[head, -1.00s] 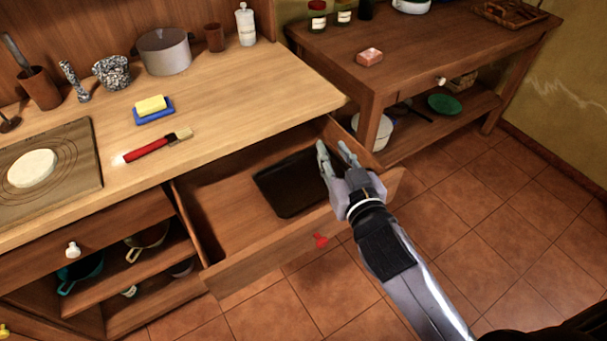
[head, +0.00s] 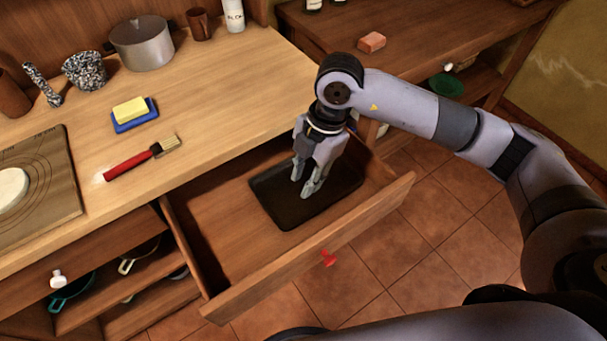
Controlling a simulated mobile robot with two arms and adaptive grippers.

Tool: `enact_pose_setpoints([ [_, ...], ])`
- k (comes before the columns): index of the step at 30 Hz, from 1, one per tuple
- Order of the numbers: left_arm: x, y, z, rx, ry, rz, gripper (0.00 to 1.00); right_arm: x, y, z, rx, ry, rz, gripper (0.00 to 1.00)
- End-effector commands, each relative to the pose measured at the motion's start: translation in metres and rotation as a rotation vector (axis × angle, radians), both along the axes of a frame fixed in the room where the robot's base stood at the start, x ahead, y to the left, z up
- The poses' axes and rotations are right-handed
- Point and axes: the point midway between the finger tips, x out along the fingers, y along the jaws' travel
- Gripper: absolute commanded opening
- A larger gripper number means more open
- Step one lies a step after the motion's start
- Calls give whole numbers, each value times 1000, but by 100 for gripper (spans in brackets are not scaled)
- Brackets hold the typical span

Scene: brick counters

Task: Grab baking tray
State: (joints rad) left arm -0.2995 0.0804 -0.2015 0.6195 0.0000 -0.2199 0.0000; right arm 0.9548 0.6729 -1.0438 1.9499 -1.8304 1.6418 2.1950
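The black baking tray (head: 276,205) lies flat in the open wooden drawer (head: 215,238), towards its right end. My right gripper (head: 306,192) points down over the middle of the tray. Its two fingers are apart, with nothing seen between them. I cannot tell whether the fingertips touch the tray. The gripper hides part of the tray's far right side. My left gripper is not in view.
The drawer's front panel with a red knob (head: 328,258) stands out over the tiled floor. On the counter are a brush (head: 140,158), a sponge on a blue dish (head: 134,124) and a pot (head: 142,46). A side table (head: 420,32) stands at the right.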

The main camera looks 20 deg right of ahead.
Motion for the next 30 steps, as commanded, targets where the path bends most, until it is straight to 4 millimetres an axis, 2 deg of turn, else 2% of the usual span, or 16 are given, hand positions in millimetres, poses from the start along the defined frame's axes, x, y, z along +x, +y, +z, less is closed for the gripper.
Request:
enact_pose_setpoints([
  [1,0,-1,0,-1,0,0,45,9,-21,2,-88,-13,-48,26],
  [3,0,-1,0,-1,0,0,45,16,-43,4,-173,-22,-103,26],
  [6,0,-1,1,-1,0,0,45,20,-58,1,-235,-26,-143,26],
  [10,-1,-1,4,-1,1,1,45,19,-61,-17,-248,-23,-151,26],
  [21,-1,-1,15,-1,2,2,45,19,-60,-95,-243,-25,-147,26],
  [24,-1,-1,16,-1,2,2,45,19,-59,-108,-241,-26,-147,26],
  [30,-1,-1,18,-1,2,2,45,19,-59,-120,-241,-27,-146,26],
])
